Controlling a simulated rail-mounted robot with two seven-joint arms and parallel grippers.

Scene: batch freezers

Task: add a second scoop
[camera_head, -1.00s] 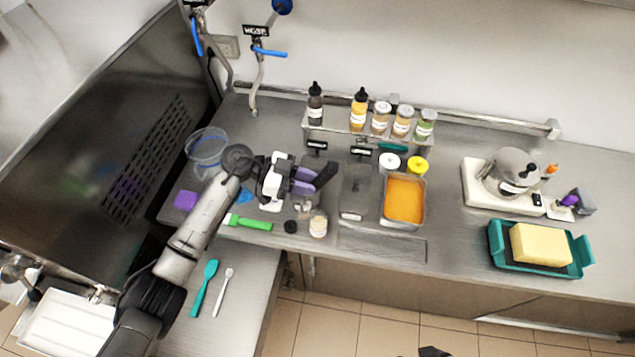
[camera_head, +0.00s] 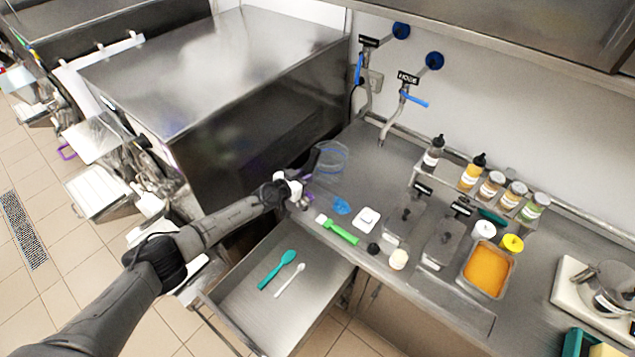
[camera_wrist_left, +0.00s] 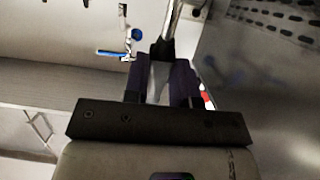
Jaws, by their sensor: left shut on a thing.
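My left gripper (camera_head: 298,190) is at the left end of the steel counter, beside the clear bowl (camera_head: 330,162). In the left wrist view its purple fingers (camera_wrist_left: 160,72) are shut on a grey metal handle (camera_wrist_left: 157,85). A metal shaft rises beyond the fingers, and its far end is out of frame, so I cannot tell its full shape. Two covered grey containers stand on the counter, one left (camera_head: 404,222) and one right (camera_head: 441,245). A tray of orange contents (camera_head: 466,283) is beside them. My right gripper is not in view.
A green-handled spatula (camera_head: 340,231), white square device (camera_head: 367,218) and small jar (camera_head: 398,259) lie near the front edge. A teal spatula (camera_head: 279,268) and white spoon (camera_head: 291,281) lie on a lower steel surface. A large steel machine (camera_head: 215,85) stands at left.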

